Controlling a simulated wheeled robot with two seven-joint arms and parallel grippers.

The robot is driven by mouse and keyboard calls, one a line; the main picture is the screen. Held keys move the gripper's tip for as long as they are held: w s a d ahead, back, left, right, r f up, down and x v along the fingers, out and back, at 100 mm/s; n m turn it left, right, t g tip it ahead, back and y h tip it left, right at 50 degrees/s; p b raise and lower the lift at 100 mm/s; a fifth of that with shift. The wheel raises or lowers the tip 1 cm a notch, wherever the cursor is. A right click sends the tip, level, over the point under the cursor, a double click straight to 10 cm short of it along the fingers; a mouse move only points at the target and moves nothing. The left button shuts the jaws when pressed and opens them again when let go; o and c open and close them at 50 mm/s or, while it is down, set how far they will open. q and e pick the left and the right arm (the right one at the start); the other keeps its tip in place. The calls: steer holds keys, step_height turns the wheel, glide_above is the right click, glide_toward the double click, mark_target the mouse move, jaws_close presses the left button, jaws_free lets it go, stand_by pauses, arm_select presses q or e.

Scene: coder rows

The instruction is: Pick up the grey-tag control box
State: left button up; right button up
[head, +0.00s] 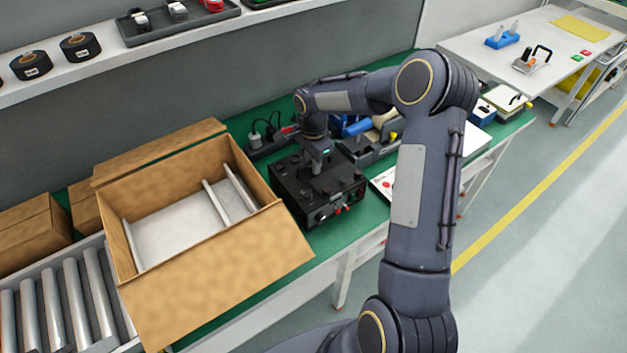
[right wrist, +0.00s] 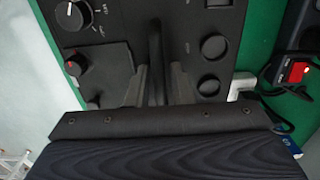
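A black control box (head: 335,196) with knobs and red and black sockets on its front stands on the green bench top, right of the cardboard box. In the right wrist view its dark panel (right wrist: 110,30) shows dials, round sockets and an upright black handle (right wrist: 155,45). No grey tag can be made out. My right gripper (head: 319,168) is down at the top of the box. Its two grey fingers (right wrist: 160,85) stand on either side of the handle, very near it; whether they press on it is unclear. My left gripper is out of view.
An open cardboard box (head: 215,250) with white dividers stands close on the left, partly over a roller conveyor (head: 75,300). Grey trays with tools (head: 375,150) and a white panel (head: 381,183) lie to the right. A shelf (head: 110,58) runs above at the back.

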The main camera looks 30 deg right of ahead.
jaws_close()
steer(key=shift+w+r, duration=0.1)
stand_by(1.2)
